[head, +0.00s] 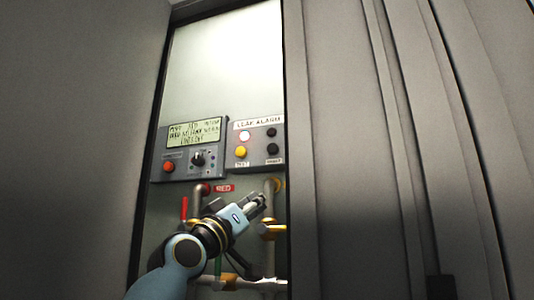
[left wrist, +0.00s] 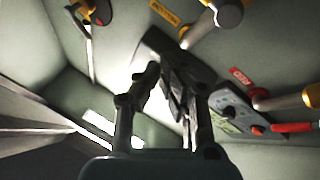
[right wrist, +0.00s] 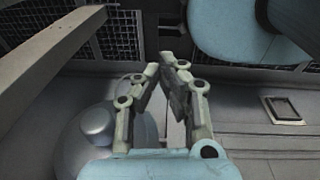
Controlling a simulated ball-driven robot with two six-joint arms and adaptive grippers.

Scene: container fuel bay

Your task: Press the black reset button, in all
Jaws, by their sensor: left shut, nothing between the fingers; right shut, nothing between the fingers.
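The black reset button (head: 273,149) is at the lower right of the grey leak alarm panel (head: 257,125), above a small label. Another black round part sits above it, and a yellow button (head: 240,152) is to its left. My left gripper (head: 260,201) is shut and empty, below the panel and apart from the button in the picture. It also shows shut in the left wrist view (left wrist: 160,76), in front of a dark grey block that I cannot identify for sure. My right gripper (right wrist: 168,62) is shut and empty in the right wrist view, and out of the head view.
A display panel (head: 190,147) with a red button and a dark knob is left of the alarm panel. Pipes with a red handle (head: 184,208) and yellow fittings run below. A ribbed grey wall (head: 390,150) closes off the right, a plain grey panel (head: 75,150) the left.

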